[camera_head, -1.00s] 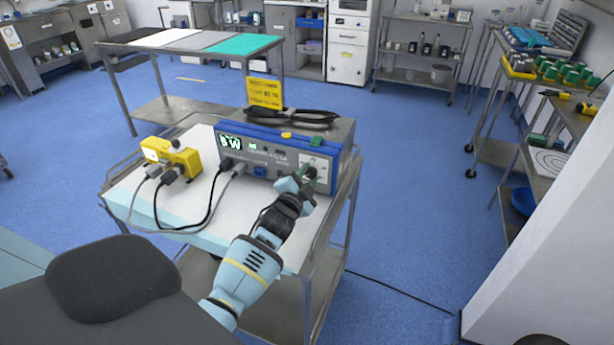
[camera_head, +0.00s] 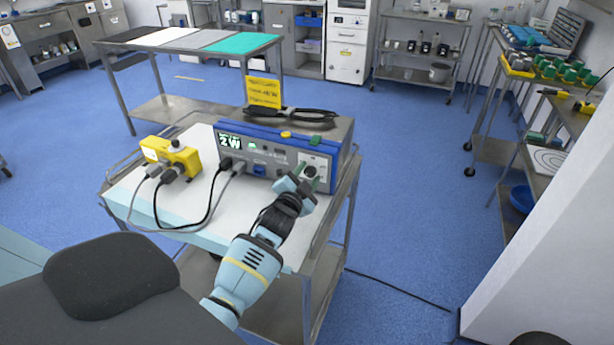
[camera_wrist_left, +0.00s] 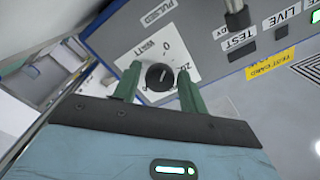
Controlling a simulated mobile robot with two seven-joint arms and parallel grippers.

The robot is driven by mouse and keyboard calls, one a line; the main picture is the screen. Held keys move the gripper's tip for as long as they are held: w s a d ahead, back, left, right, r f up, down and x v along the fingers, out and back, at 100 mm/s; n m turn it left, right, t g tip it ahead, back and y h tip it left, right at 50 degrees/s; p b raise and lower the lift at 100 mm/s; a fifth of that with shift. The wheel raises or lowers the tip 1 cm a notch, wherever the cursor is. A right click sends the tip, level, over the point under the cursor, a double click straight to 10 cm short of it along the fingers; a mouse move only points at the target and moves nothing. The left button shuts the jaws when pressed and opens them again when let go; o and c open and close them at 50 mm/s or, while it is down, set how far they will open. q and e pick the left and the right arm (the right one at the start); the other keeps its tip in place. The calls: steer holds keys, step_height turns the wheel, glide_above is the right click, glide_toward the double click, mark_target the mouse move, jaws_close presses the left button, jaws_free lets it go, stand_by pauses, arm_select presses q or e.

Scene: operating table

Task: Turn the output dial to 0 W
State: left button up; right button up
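The grey generator box (camera_head: 262,152) with a blue-edged front stands on the cart, and its green display (camera_head: 230,141) reads 2 W. The black output dial (camera_head: 310,172) sits at the right of its front panel. The dial (camera_wrist_left: 160,77) shows in the left wrist view on a white WATT scale plate, with a 0 and a 20 printed near it. My left gripper (camera_head: 305,178) is in front of the dial. Its green fingers (camera_wrist_left: 159,82) appear on either side of the dial, with narrow gaps showing. My right gripper is not in view.
A yellow box (camera_head: 172,156) with plugged cables stands left of the generator on the white cart top (camera_head: 190,218). Black cable and a yellow card (camera_head: 264,92) are on top of the generator. In the wrist view, a plug (camera_wrist_left: 237,17) sits beside the dial plate.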

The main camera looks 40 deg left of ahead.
arm_select(q)
steer(key=shift+o, duration=0.9)
steer(key=shift+s, duration=0.1)
steer(key=v, duration=0.7)
steer(key=shift+s+d, duration=0.15)
steer(key=shift+s, duration=0.15)
